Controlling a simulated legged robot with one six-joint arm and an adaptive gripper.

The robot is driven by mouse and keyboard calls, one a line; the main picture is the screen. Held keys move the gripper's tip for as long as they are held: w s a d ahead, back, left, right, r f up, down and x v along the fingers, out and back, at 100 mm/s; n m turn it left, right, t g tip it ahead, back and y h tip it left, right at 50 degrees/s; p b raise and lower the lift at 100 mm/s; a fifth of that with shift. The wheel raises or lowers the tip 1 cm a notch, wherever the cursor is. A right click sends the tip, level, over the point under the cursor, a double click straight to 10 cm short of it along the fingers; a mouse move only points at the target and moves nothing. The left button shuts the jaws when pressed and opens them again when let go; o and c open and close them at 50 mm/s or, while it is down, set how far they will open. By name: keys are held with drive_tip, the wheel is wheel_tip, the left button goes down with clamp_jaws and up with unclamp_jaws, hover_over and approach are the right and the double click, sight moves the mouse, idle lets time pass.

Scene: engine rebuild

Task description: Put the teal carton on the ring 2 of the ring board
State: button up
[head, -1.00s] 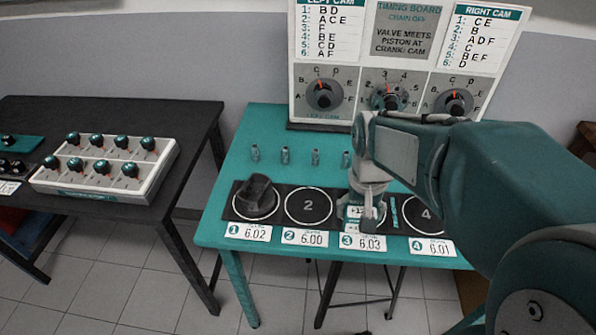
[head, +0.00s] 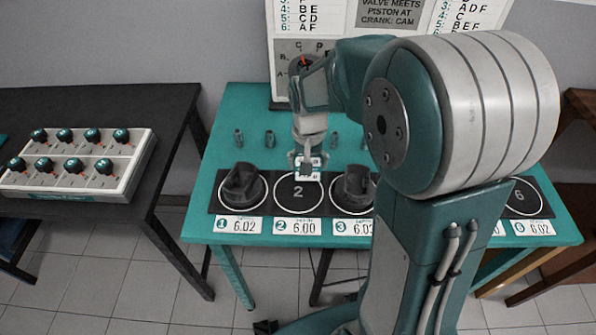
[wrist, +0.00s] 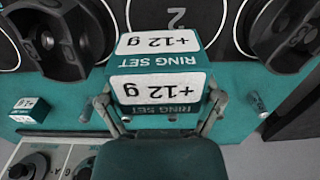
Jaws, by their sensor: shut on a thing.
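My gripper (head: 308,158) is shut on the teal carton (head: 316,163), which has white labels. In the wrist view the carton (wrist: 158,66) sits between the two fingers (wrist: 160,104), its labels reading "+12 g" and "RING SET". In the head view the carton is over the far part of ring 2 (head: 298,205) on the black ring board (head: 269,182). I cannot tell the exact gap below it. Ring 2 looks empty where it shows; the wrist view shows its numeral (wrist: 176,18) just past the carton.
Dark piston-like parts stand on ring 1 (head: 241,183) and ring 3 (head: 352,185). Small grey pegs (head: 269,139) stand behind the board.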

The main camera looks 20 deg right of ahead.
drive_tip(key=w+f, duration=0.1)
drive_tip(key=f, duration=0.1)
drive_tip(key=w+a+f, duration=0.1)
drive_tip(key=w+f, duration=0.1)
drive_tip(key=shift+w+a+f, duration=0.1)
drive_tip(key=shift+w+a, duration=0.05)
drive_tip(key=shift+f, duration=1.5)
drive_tip(key=o, duration=0.9)
drive_tip(key=shift+f, duration=0.1)
